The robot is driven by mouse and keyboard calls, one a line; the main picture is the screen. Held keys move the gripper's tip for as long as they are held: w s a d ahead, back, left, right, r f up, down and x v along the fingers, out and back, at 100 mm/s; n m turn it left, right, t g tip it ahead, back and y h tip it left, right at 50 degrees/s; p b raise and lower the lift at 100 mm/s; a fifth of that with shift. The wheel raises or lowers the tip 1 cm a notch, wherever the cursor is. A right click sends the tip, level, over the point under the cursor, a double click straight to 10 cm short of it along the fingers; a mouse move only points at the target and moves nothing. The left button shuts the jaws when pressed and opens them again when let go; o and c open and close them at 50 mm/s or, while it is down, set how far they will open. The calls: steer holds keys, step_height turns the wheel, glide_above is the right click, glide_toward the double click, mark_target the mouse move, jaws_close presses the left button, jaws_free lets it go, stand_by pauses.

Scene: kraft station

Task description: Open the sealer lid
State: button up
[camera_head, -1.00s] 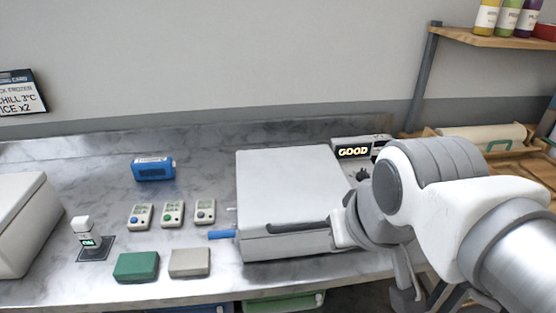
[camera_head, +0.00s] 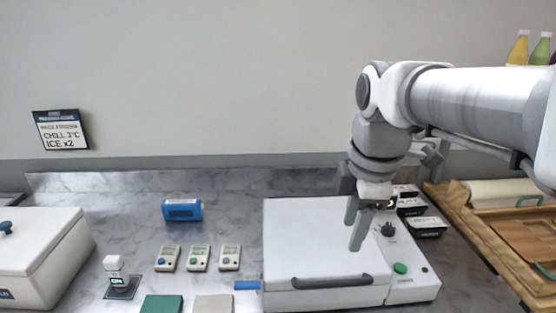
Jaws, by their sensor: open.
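The sealer is a pale grey-white box on the counter with a flat lid (camera_head: 310,235), which looks shut. A dark bar handle (camera_head: 332,282) runs along the lid's front edge. A control strip (camera_head: 405,285) with a dark knob and a green button is on the sealer's right. My gripper (camera_head: 355,231) points down over the right part of the lid, behind the handle and apart from it. Its jaws are open with nothing between them. I cannot tell its exact height above the lid. My wrist and gripper hide part of the sealer's back right.
A blue device (camera_head: 182,210), several small meters (camera_head: 198,258), a green block (camera_head: 162,305) and a beige block (camera_head: 213,304) are left of the sealer. A white box (camera_head: 38,255) is far left. Dark boxes (camera_head: 427,227) and a wooden tray (camera_head: 515,235) are at right.

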mark_target(335, 281)
steer(key=shift+n, duration=0.4)
steer(key=b+x, duration=0.1)
steer(key=x, duration=1.6)
steer(key=shift+w+f+b, duration=0.1)
steer(key=shift+w+b, duration=0.05)
steer(key=shift+b, duration=0.25)
jaws_close()
